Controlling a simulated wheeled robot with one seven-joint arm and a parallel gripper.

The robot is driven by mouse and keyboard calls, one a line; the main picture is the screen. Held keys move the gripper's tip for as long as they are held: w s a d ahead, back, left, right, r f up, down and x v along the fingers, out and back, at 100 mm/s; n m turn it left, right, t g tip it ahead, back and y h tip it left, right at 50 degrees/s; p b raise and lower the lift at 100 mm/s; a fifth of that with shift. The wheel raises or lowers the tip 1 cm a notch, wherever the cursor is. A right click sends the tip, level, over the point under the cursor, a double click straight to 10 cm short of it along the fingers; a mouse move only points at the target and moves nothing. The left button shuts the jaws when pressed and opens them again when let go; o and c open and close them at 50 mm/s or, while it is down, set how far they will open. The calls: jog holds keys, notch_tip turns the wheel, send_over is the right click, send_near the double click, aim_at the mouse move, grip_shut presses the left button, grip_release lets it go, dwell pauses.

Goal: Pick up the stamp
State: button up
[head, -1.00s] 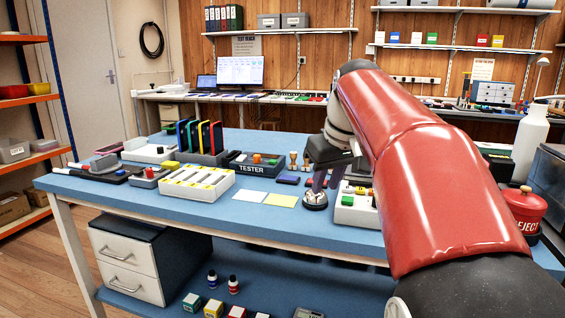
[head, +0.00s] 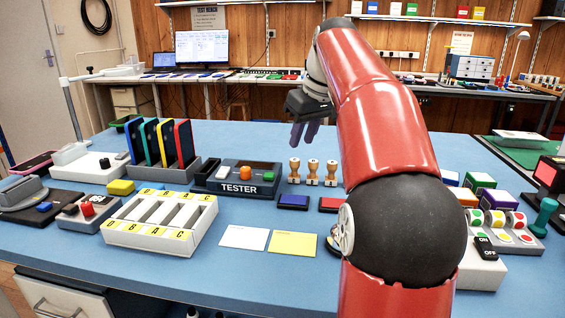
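Three wooden stamps with round knobs stand upright in a row behind the ink pads: a left one (head: 294,171), a middle one (head: 312,172) and a right one (head: 331,173). A teal-handled object (head: 544,216), possibly also a stamp, stands at the far right. My gripper (head: 304,135) points down above and behind the wooden stamps, apart from them. Its two fingers look slightly apart, with nothing visible between them. My red arm hides the table to the right of the stamps.
A blue ink pad (head: 293,202) and a red one (head: 331,205) lie before the stamps. The tester (head: 240,178) stands left, near upright phones (head: 168,143) and a white slotted tray (head: 160,225). White (head: 244,238) and yellow (head: 293,244) cards lie in front. Coloured boxes (head: 478,182) stand right.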

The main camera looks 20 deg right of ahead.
aim_at(295, 160)
jog(key=x, duration=0.4)
jog(key=b+x, duration=0.1)
jog(key=x, duration=0.2)
jog(key=shift+f, duration=0.45)
jog(key=shift+c, duration=0.4)
grip_shut()
jog(key=shift+r, duration=0.1)
notch_tip(295, 160, up, 10)
jog(key=p, duration=0.2)
jog(key=shift+p, duration=0.35)
